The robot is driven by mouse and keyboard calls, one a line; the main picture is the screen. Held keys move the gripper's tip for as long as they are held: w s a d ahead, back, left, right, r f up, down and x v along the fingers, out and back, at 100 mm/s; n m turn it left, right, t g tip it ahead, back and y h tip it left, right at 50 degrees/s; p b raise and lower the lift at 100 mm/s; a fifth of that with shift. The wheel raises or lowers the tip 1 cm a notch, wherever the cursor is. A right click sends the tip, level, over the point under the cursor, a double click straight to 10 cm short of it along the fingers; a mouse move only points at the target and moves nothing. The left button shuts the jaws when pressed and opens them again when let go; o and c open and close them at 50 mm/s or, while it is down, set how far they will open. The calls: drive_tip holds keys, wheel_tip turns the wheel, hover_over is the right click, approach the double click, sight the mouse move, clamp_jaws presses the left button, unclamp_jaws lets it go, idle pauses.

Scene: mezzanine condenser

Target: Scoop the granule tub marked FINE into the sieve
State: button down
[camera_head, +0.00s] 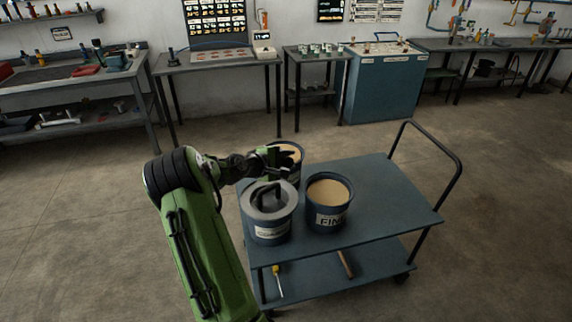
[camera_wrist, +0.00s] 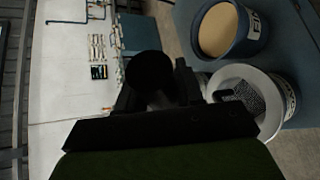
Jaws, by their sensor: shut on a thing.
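The tub marked FINE (camera_head: 329,218) stands open on the trolley, filled with tan granules. Its label also shows in the wrist view (camera_wrist: 256,22). A tub with a grey lid and dark handle (camera_head: 269,225) stands to its left; its label is hard to read. A third open tub (camera_head: 298,166) with tan contents stands behind, partly hidden by my gripper (camera_head: 278,158). My gripper is shut on a dark round-ended thing (camera_wrist: 149,66), which shows only as a silhouette, so I cannot tell what it is. I cannot make out a sieve.
The blue trolley (camera_head: 385,195) has free top to the right of the tubs and a push rail (camera_head: 440,145). A screwdriver (camera_head: 278,278) and a brown-handled tool (camera_head: 346,264) lie on its lower shelf. Benches (camera_head: 215,65) and a blue cabinet (camera_head: 383,90) line the wall.

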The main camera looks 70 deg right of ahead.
wheel_tip(320, 180, down, 6)
drive_tip(key=s+a+m+h+b, duration=0.2)
drive_tip(key=m+b, duration=0.1)
drive_tip(key=b, duration=1.3)
drive_tip(key=shift+s+a+t+b, duration=0.3)
drive_tip(key=shift+a+t+b, duration=0.05)
drive_tip(key=shift+a+t, duration=0.05)
